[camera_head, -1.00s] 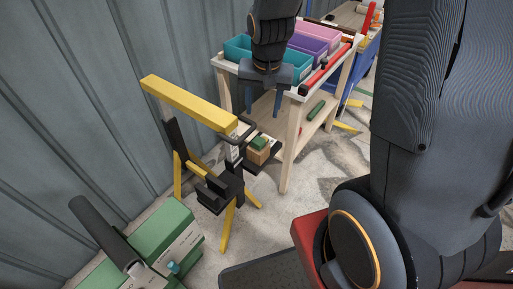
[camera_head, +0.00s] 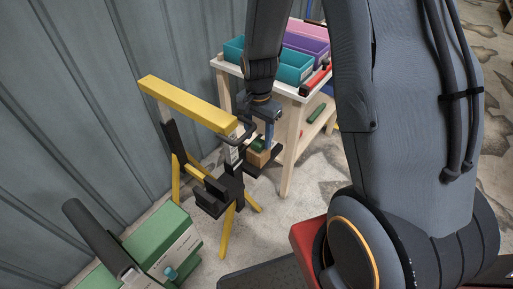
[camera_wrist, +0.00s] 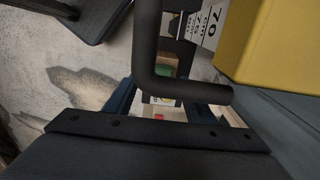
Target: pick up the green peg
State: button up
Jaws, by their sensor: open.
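A small green piece (camera_head: 257,145), likely the green peg, sits on a wooden block (camera_head: 258,157) beside the yellow-topped stand (camera_head: 188,104). It also shows as a green patch in the wrist view (camera_wrist: 163,70), above the block and partly cut off by a black bent bar. My gripper (camera_head: 260,137) points down just above and beside the green piece. Its blue fingers are apart, with nothing seen held between them. In the wrist view my gripper (camera_wrist: 168,98) has a finger on each side, and the black bar (camera_wrist: 160,80) crosses in between.
A wooden workbench (camera_head: 288,140) with teal (camera_head: 296,68) and purple bins stands behind. A dark green cylinder (camera_head: 316,113) lies on its lower shelf. A green machine (camera_head: 160,240) is at the lower left, and a corrugated wall closes the left side.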

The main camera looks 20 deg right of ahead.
jog(key=shift+d+f, duration=0.1)
jog(key=shift+f, duration=1.25)
jog(key=shift+c, duration=0.4)
jog(key=c, duration=1)
jog(key=shift+r, duration=0.15)
jog(key=shift+c, duration=0.2)
